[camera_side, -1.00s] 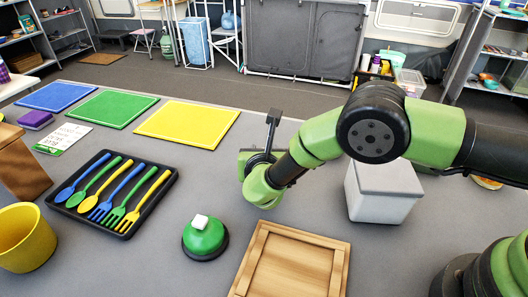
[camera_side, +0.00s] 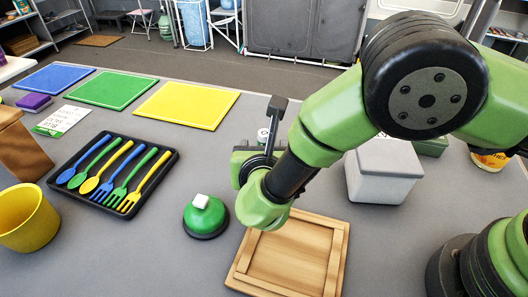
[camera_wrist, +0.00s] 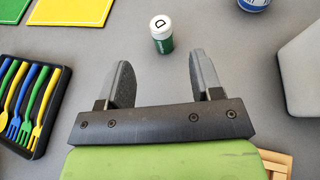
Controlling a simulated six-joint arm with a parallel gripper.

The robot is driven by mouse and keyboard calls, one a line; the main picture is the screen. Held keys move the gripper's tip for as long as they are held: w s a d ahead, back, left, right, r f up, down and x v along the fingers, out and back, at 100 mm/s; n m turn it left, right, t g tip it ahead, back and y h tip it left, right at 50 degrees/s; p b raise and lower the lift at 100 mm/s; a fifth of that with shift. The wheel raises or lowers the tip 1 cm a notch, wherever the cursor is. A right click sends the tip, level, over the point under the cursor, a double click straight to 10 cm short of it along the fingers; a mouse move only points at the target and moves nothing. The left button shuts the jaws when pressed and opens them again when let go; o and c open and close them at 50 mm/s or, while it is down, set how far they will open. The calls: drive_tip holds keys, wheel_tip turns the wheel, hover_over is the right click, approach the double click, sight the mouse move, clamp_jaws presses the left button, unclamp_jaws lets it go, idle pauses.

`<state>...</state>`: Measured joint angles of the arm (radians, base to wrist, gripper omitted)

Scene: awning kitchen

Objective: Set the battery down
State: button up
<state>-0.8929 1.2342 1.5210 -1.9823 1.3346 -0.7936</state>
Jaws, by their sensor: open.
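The battery (camera_wrist: 161,34) is a short green and white cylinder with a "D" on its pale top. It stands upright on the grey table in the wrist view, beyond the fingertips and roughly centred between them. In the side view only a pale bit of it (camera_side: 263,134) shows behind my gripper (camera_side: 262,148). In the wrist view my gripper (camera_wrist: 160,68) is open, with nothing between its fingers and a gap to the battery.
A wooden tray (camera_side: 333,262) lies below my arm, and a green dome (camera_side: 205,218) with a white top stands left of it. A grey lidded box (camera_side: 384,180) stands to the right. A black cutlery tray (camera_side: 60,187) and coloured boards (camera_side: 187,105) are left.

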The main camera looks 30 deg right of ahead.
drive_tip(key=shift+v, duration=0.9)
drive_tip(key=shift+d, duration=0.1)
drive_tip(key=s+d+r+m+g, duration=0.3)
drive_tip(key=d+r+m+g, duration=0.1)
drive_tip(key=d+r+m, duration=0.45)
drive_tip(key=s+d+r+m+g, duration=0.3)
drive_tip(key=d+r+m+g, duration=0.2)
drive_tip(key=d+r+m, duration=0.4)
drive_tip(key=s+r+m+t+y, duration=0.2)
drive_tip(key=s+r+m+y, duration=0.1)
drive_tip(key=s+m, duration=0.4)
drive_tip(key=s+r+m+t+y, duration=0.2)
drive_tip(key=s+m+y, duration=0.3)
drive_tip(key=m, duration=0.5)
drive_tip(key=shift+s+d+r, duration=0.35)
drive_tip(key=shift+s+r, duration=0.05)
drive_tip(key=shift+s, duration=0.55)
